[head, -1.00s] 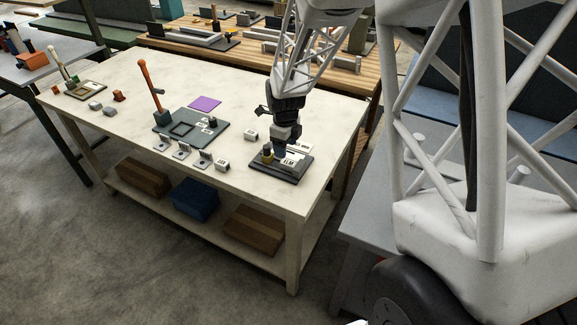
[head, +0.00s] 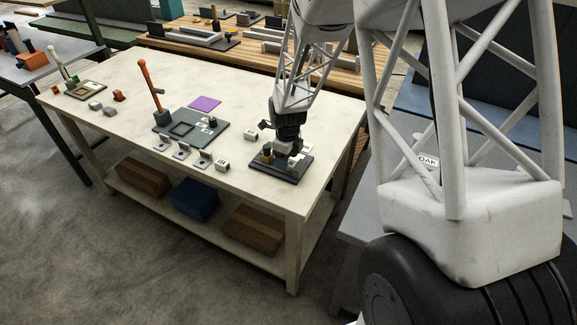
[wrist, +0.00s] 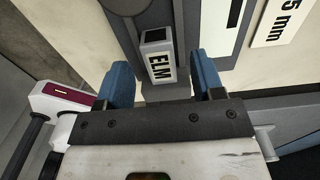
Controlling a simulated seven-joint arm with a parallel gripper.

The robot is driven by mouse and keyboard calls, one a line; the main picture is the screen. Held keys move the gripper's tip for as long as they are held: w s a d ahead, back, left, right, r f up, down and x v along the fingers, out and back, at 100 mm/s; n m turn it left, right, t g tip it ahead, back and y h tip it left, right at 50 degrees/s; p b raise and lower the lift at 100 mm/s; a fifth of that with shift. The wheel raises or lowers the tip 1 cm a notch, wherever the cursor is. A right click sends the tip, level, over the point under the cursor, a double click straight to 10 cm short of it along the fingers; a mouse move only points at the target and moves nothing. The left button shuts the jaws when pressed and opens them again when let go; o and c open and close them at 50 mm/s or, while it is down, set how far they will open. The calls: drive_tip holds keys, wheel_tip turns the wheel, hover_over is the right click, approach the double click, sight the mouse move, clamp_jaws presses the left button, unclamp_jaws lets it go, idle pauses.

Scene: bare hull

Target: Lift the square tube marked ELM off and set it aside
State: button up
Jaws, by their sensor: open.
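The square tube marked ELM (wrist: 160,58) shows in the wrist view as a short block with a white lettered face and a dark top. It sits on a dark grey fixture (wrist: 135,18), between the two blue fingers of my gripper (wrist: 162,75). The fingers are open, one on each side, with gaps visible between them and the tube. In the head view my gripper (head: 284,154) is down over the dark base plate (head: 288,179) near the right end of the pale table, and it hides most of the tube.
The pale table (head: 110,80) also bears a dark plate with a frame (head: 205,135), an orange-handled lever (head: 146,80), a purple square (head: 204,103) and several small metal brackets. A label reading 5 mm (wrist: 278,22) lies to the right.

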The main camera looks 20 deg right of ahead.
drive_tip(key=shift+f, duration=0.65)
drive_tip(key=shift+c, duration=0.3)
drive_tip(key=c, duration=0.9)
